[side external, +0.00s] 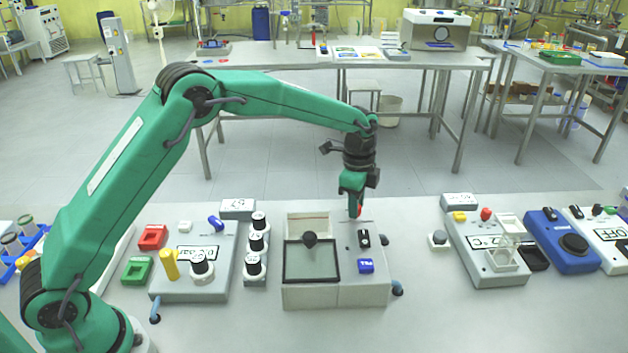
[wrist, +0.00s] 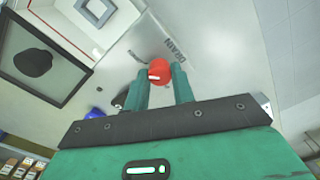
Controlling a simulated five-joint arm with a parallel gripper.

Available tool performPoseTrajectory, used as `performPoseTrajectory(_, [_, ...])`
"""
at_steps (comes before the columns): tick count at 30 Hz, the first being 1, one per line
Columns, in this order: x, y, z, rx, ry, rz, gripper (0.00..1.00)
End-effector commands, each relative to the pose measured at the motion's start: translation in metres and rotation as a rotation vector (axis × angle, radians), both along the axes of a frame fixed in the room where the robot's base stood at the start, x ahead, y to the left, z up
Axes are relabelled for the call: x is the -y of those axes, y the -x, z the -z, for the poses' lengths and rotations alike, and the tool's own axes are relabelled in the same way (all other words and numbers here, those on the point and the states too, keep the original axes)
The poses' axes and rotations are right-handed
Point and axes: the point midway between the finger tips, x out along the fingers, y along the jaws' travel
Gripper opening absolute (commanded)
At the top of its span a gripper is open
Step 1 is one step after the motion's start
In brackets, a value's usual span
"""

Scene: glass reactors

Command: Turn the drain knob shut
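The red drain knob (wrist: 160,72) is on the top of a light grey box, beside the printed word DRAIN (wrist: 173,46). In the side view only a bit of red knob (side external: 358,210) shows below my gripper (side external: 354,208), which points straight down over the box's back right part. In the wrist view the two green fingers of my gripper (wrist: 160,78) stand apart, one on each side of the knob, with their tips at it. I cannot tell if they press on it. A white mark shows on the knob's near side.
A black switch (side external: 364,239) and a blue switch (side external: 366,266) sit in front of the drain knob. Other devices stand left and right on the bench.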

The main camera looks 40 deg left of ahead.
Motion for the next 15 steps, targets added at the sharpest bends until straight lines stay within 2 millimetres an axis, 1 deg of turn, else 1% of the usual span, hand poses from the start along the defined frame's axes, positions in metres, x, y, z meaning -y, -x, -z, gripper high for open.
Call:
performPoseTrajectory(10, [0.0003, 0.0006, -0.0005, -0.002, 0.0, -0.017, 0.02])
performPoseTrajectory(15, [0.0004, 0.0005, -0.0006, -0.005, 0.002, -0.068, 0.02])
